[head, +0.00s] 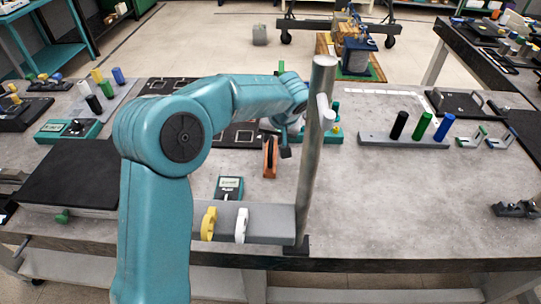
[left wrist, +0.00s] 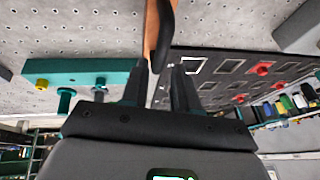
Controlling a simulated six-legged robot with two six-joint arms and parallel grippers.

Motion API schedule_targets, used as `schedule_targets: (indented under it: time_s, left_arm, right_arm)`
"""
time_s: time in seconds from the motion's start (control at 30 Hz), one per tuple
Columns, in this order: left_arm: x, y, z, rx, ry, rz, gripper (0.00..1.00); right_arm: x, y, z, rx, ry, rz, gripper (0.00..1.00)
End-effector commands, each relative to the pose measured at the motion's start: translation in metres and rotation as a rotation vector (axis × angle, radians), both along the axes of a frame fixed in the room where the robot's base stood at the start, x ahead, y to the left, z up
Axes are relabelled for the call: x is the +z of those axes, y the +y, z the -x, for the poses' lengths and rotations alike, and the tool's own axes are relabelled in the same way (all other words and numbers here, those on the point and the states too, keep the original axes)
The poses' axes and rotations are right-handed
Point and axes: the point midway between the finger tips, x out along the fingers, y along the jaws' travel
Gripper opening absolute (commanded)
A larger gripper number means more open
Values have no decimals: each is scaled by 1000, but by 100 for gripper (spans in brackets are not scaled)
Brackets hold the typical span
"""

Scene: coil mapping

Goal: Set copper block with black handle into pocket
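The copper block (head: 270,157) shows as an orange slab near the middle of the bench in the head view. In the left wrist view the copper block (left wrist: 151,28) runs down from the top edge, with its black handle (left wrist: 166,28) along its right side. A dark panel with white-outlined pockets (head: 240,135) lies behind, partly hidden by my arm. My right gripper is not seen.
A metal post (head: 312,150) rises right of the block. A grey rack (head: 268,224) with a yellow and a white clip stands in front. A green meter (head: 229,187) lies near it. A rack of colored cylinders (head: 405,140) stands right.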

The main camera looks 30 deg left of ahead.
Motion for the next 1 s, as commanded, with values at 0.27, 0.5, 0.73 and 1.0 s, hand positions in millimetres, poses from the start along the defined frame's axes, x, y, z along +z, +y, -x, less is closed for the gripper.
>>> schedule_targets:
  time_s: [0.27, 0.5, 0.73, 1.0]
  left_arm:
    - [-38, 13, -5, 2, 5, 0, 29]
    - [-49, 17, -9, 1, 0, 1, 29]
    - [-49, 17, -9, 0, 1, 1, 0]
    - [-48, 17, -9, 1, -1, 0, 0]
  right_arm:
    - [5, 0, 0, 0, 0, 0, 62]
    - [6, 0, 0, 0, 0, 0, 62]
    - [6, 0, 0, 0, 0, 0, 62]
    - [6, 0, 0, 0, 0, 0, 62]
